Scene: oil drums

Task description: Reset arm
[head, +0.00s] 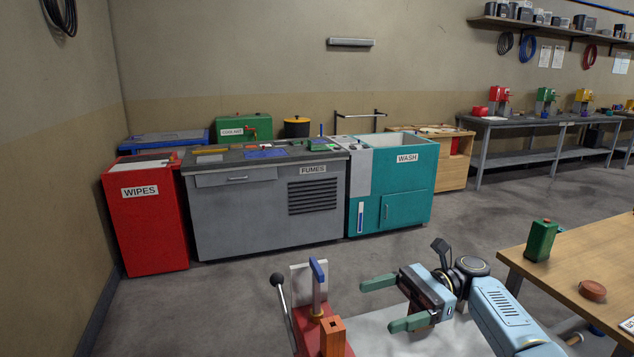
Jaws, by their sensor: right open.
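My right gripper (385,304) shows at the lower middle of the head view, its arm coming in from the lower right. Its two green fingers are spread apart, point left, and hold nothing. A red device (320,332) with a blue-topped upright and a black-knobbed lever stands just left of the fingers, apart from them in the picture. My left gripper is not in view.
A wooden table (590,262) at the right bears a green can (541,240) and a reddish-brown round piece (592,290). A red WIPES bin (146,215), grey FUMES cabinet (240,213) and teal WASH unit (405,190) line the wall. Open floor lies between.

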